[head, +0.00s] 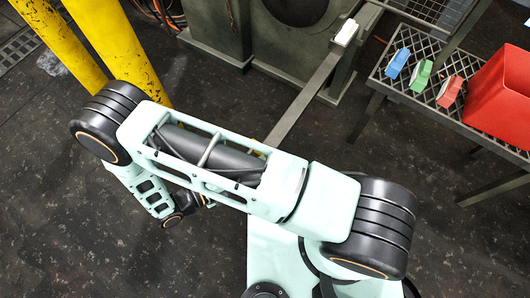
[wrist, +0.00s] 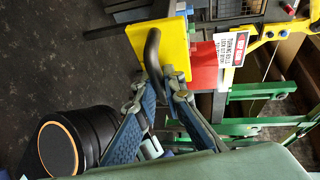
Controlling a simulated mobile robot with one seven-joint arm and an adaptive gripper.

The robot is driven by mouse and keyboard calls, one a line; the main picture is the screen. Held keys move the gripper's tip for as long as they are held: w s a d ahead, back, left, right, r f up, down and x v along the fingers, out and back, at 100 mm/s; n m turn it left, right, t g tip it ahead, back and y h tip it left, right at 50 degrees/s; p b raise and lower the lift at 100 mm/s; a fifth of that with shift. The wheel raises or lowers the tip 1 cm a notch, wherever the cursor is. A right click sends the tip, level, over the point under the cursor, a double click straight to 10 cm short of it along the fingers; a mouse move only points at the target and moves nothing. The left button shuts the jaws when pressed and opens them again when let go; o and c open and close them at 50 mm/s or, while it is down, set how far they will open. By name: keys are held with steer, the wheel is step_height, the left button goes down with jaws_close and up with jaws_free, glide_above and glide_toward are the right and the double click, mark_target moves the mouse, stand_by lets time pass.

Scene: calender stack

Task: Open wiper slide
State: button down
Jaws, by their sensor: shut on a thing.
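In the wrist view, a yellow plate (wrist: 173,40) carries a curved black handle (wrist: 152,58). My gripper (wrist: 162,88) has its two blue-grey fingers closed around the lower part of the handle, just in front of the plate. I take the plate and handle to be the front of the wiper slide, but how far the slide is out cannot be told. In the head view my arm covers the middle of the picture. The handle and my fingertips cannot be made out there.
The head view shows yellow posts (head: 95,45), a grey machine base (head: 215,28), a long flat bar (head: 300,105) and a mesh table (head: 412,90) with a red bin (head: 500,95). A warning card (wrist: 237,48) and green rails (wrist: 255,122) are right of my gripper. Floor at lower left is clear.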

steer(key=shift+s+a, duration=0.65)
steer(key=shift+s, duration=0.15)
steer(key=c, duration=2)
jaws_free()
steer(key=v, duration=1.2)
